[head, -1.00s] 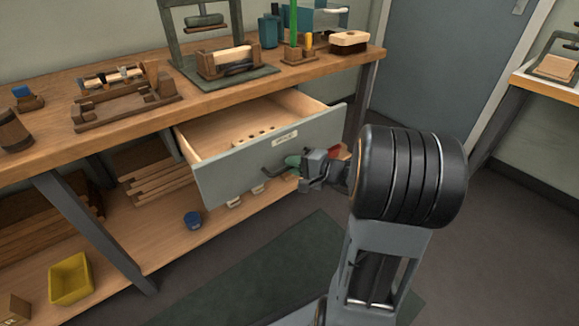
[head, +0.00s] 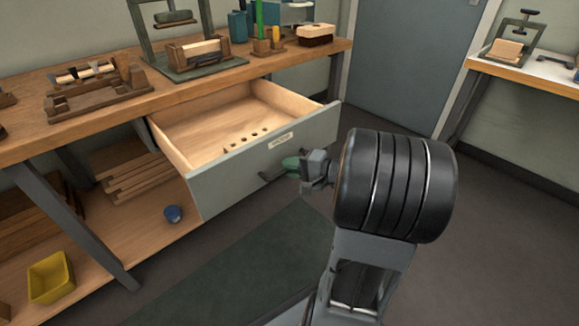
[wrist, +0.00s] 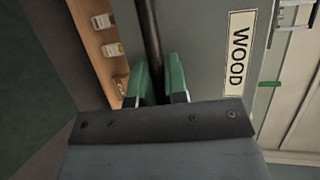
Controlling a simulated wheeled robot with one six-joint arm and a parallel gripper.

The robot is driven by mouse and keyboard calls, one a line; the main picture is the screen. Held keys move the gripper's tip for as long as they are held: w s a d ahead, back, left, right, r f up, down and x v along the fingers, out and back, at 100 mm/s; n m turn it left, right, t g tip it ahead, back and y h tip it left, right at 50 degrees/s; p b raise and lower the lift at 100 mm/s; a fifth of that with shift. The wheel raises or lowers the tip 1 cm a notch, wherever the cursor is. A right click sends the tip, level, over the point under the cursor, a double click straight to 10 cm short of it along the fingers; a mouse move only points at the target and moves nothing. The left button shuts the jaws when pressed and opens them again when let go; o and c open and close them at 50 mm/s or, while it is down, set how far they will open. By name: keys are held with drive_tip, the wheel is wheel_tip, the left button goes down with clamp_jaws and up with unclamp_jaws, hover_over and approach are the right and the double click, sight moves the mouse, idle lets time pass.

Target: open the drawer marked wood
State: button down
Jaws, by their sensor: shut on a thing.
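The drawer (head: 250,160) under the workbench is pulled well out, and its grey front faces me. Its inside shows bare wood with a row of holes near the front. The label (wrist: 239,53) on its front reads WOOD in the wrist view. My gripper (head: 297,163) is at the drawer front, its green fingers shut on the dark bar handle (wrist: 149,40). In the wrist view the green fingertips (wrist: 160,82) sit on either side of the handle. Part of the handle is hidden by my gripper.
The workbench (head: 190,100) carries wooden jigs, a press and brushes. A second bench (head: 530,78) stands at the right. The floor before the drawer is clear.

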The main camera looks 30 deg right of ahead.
drive_tip(key=shift+a, duration=0.1)
drive_tip(key=c, duration=1.2)
unclamp_jaws()
drive_tip(key=shift+o, duration=0.2)
drive_tip(key=p+v, duration=0.4)
drive_tip(key=v, duration=1)
drive_tip(key=shift+w, duration=0.1)
drive_tip(key=a+r+n+g+h+p, duration=0.2)
drive_tip(key=a+r+n+g+p, duration=0.4)
drive_tip(key=a+r+g+p, duration=0.85)
drive_tip(key=a+r+n+t+h+p, duration=0.2)
drive_tip(key=a+r+n+h+p, duration=0.1)
drive_tip(key=r+p, duration=0.7)
drive_tip(key=a+r+n+t+h+p, duration=0.3)
drive_tip(key=r+p, duration=0.8)
drive_tip(key=p, duration=0.1)
drive_tip(key=shift+a+h, duration=0.2)
drive_tip(key=shift+h, duration=0.2)
